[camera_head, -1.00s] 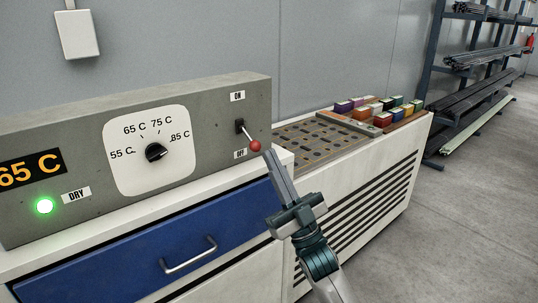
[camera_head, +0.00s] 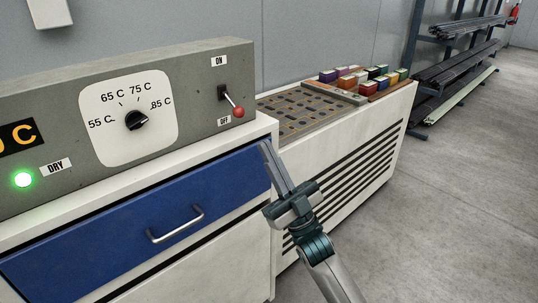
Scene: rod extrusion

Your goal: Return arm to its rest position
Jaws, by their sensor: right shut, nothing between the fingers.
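My right gripper (camera_head: 267,149) is shut and empty. Its fingertips are in front of the right end of the blue drawer (camera_head: 130,215), below the control panel (camera_head: 205,85). The red-knobbed switch (camera_head: 238,111) on the panel points down toward the OFF label, and the gripper is apart from it. The dial (camera_head: 136,120) sits on a white plate with temperature marks. A green light (camera_head: 22,179) glows beside the DRY label. My left gripper is not in view.
A white cabinet (camera_head: 370,160) with dark vents stands at the right, with a slotted tray (camera_head: 290,122) and several coloured blocks (camera_head: 345,82) on top. A rack of rods (camera_head: 455,75) stands at the back right. The grey floor (camera_head: 450,220) at right is clear.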

